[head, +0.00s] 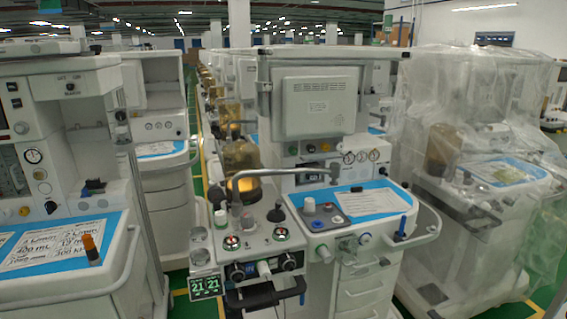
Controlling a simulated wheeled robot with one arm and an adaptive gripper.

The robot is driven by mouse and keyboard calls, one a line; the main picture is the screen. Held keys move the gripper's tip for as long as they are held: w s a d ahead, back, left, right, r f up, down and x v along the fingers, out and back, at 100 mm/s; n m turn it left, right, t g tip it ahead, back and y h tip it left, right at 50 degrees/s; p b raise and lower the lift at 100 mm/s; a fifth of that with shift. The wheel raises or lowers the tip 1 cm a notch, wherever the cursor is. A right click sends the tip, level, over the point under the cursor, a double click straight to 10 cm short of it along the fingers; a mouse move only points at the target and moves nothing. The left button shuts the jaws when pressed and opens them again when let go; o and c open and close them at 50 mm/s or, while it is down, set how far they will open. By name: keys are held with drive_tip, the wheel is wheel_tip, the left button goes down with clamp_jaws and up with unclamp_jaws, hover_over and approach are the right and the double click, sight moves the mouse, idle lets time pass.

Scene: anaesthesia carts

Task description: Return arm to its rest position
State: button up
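My gripper and arm do not show in the head view. The nearest anaesthesia cart (335,258) stands upright in the middle, with a blue work surface, a white paper sheet and white drawers. On its left side are a bellows unit with an amber dome (243,160), dials and a black handle (262,297). A small display (206,286) with green digits faces me at the lower left of this unit.
Another cart (60,190) stands close at the left, with an orange-capped item (91,250) on its blue top. A cart under clear plastic (480,180) stands at the right. More carts line up behind. Green floor with yellow lines (180,296) shows in narrow gaps.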

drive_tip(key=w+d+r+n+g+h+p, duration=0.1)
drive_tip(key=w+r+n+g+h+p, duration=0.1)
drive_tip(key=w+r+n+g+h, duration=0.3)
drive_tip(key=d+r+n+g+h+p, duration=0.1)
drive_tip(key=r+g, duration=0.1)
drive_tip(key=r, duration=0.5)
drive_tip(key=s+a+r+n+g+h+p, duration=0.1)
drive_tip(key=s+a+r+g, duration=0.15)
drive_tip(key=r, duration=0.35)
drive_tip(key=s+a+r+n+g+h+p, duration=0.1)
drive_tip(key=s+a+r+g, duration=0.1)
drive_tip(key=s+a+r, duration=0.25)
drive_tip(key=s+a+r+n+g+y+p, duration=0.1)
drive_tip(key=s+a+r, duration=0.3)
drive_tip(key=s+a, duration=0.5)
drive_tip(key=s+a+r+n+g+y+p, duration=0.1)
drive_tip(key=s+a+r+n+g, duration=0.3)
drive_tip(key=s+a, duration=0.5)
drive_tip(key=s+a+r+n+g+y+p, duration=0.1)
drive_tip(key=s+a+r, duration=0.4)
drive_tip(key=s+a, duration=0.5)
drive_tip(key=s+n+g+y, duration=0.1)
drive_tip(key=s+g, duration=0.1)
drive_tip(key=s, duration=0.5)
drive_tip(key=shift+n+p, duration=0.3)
